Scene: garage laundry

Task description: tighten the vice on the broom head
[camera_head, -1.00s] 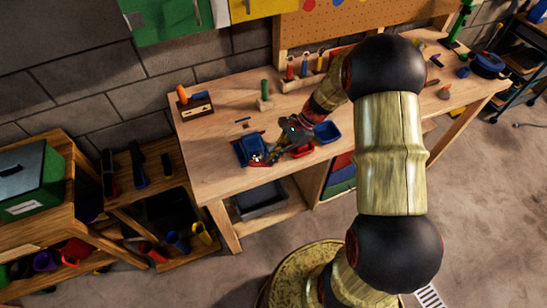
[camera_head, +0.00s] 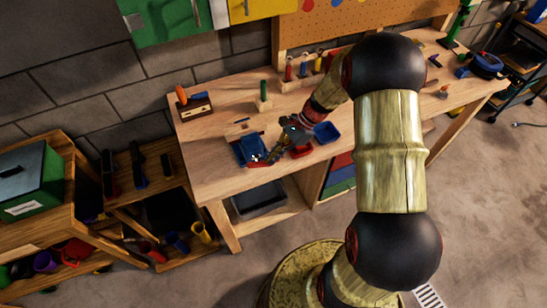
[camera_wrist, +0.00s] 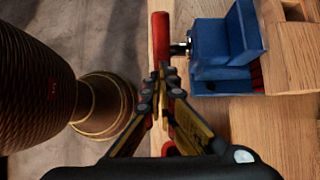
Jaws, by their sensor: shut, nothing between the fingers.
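The blue vice (camera_wrist: 225,48) is at the upper right of the wrist view, on the wooden bench. It also shows in the head view (camera_head: 247,150), near the bench's front left edge. Its metal screw leads left to a red handle bar (camera_wrist: 160,38), which stands upright in the wrist picture. My gripper (camera_wrist: 163,72) is shut and empty, with its fingertips close to the bar's lower part; I cannot tell whether they touch. Wood lies right of the vice's blue jaw, with a little red under it; I cannot clearly make out the broom head.
On the bench (camera_head: 220,185), a red bin (camera_head: 301,151) and a blue bin (camera_head: 326,132) stand right of the vice. A wooden tool holder (camera_head: 196,109) and a green upright piece (camera_head: 263,90) are behind. The bench's left front is mostly clear.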

